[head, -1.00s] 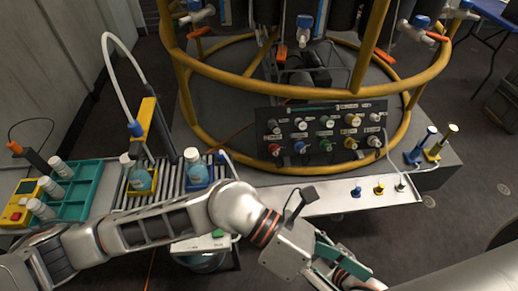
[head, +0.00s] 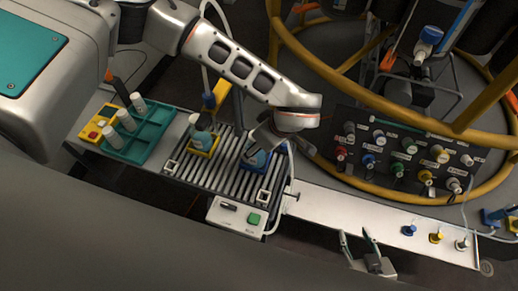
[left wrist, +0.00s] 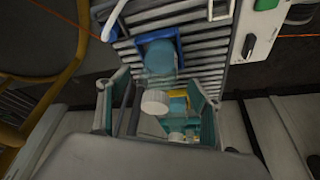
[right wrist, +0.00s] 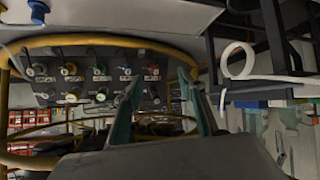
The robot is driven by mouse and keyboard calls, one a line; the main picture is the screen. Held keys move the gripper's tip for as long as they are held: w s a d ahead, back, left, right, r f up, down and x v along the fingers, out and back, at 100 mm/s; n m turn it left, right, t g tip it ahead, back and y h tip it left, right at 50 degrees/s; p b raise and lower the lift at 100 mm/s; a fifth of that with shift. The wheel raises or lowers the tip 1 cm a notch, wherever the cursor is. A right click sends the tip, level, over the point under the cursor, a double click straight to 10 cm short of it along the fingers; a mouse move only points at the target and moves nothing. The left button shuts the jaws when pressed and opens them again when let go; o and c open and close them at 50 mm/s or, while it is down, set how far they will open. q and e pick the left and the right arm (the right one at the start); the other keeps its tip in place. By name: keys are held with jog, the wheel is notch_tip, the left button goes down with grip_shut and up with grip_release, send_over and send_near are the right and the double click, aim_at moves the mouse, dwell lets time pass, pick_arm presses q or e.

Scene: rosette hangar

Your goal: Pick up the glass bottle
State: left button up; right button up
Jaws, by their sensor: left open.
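A glass bottle with bluish contents (head: 255,157) stands in a blue holder on the roller conveyor, partly hidden by my left gripper (head: 262,142) in the head view. In the left wrist view this bottle (left wrist: 160,58) and its white cap (left wrist: 154,102) lie between the spread fingers of my left gripper (left wrist: 157,88). I cannot tell whether they touch it. A second bottle (head: 202,138) stands in a yellow holder to its left. My right gripper (head: 356,242) is open and empty in front of the white ledge; its spread fingers also show in the right wrist view (right wrist: 160,84).
A teal rack (head: 142,140) with several white-capped vials stands left of the conveyor (head: 225,175). A control box (head: 235,215) is at the conveyor's front. A yellow ring frame (head: 330,75) and a knob panel (head: 400,155) stand right. The white ledge (head: 345,215) is mostly bare.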

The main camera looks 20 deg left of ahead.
pick_arm(q)
jog(key=x, duration=0.6)
jog(key=shift+w+d, duration=0.1)
jog(key=shift+c, duration=0.5)
jog(key=c, duration=1.4)
